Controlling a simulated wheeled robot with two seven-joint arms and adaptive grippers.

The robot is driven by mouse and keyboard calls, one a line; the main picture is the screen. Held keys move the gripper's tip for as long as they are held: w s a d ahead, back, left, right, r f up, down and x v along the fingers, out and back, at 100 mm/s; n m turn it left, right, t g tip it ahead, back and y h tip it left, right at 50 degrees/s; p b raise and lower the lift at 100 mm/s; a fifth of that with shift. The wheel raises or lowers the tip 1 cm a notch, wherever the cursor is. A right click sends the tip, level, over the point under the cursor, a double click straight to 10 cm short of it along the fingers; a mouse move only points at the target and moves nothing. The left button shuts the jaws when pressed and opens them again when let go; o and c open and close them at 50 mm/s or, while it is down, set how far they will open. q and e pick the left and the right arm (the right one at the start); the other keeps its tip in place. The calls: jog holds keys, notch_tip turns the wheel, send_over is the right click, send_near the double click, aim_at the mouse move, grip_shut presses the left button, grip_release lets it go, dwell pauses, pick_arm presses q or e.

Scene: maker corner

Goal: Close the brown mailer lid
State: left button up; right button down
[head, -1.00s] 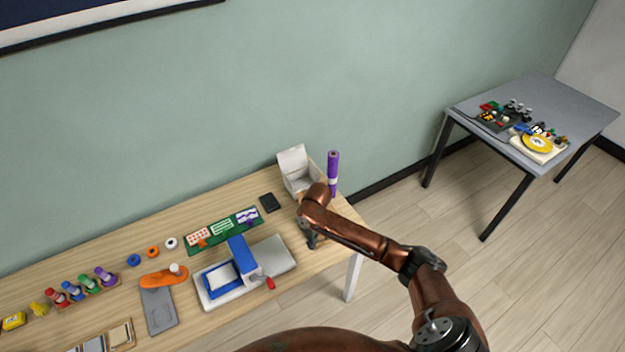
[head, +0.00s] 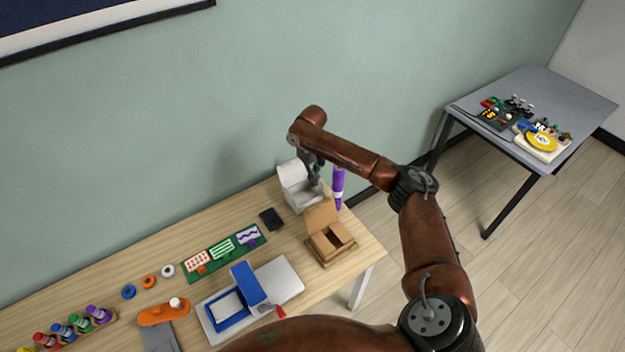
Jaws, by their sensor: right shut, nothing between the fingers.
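The brown mailer (head: 334,244) is an open cardboard box at the right end of the wooden table. Its lid (head: 320,214) stands up at the back, and its inside shows. My right gripper (head: 314,182) is shut and empty, pointing down behind the brown lid and beside the white box. Its fingertips are small and partly lost against the white box, so I cannot tell whether they touch anything. My left gripper is not in view.
An open white box (head: 293,180) stands just behind the mailer, with a purple roll (head: 338,186) to its right. A black square item (head: 270,219) and a blue press (head: 246,290) lie to the left. The table's right edge is close to the mailer.

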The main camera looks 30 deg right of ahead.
notch_tip(320, 180, down, 8)
jog(key=shift+s+d+r+p, duration=0.1)
jog(key=shift+s+r+p, duration=0.25)
jog(key=shift+s, duration=0.3)
jog(key=shift+s+a+r+p, duration=0.1)
jog(key=shift+s+r+p, duration=0.2)
jog(key=shift+s, duration=0.35)
jog(key=shift+s+d+r+p, duration=0.1)
jog(key=shift+s+r+p, duration=0.25)
jog(key=shift+s, duration=0.3)
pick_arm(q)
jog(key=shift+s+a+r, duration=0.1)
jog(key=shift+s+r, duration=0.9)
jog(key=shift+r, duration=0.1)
pick_arm(e)
jog(key=shift+f, duration=0.15)
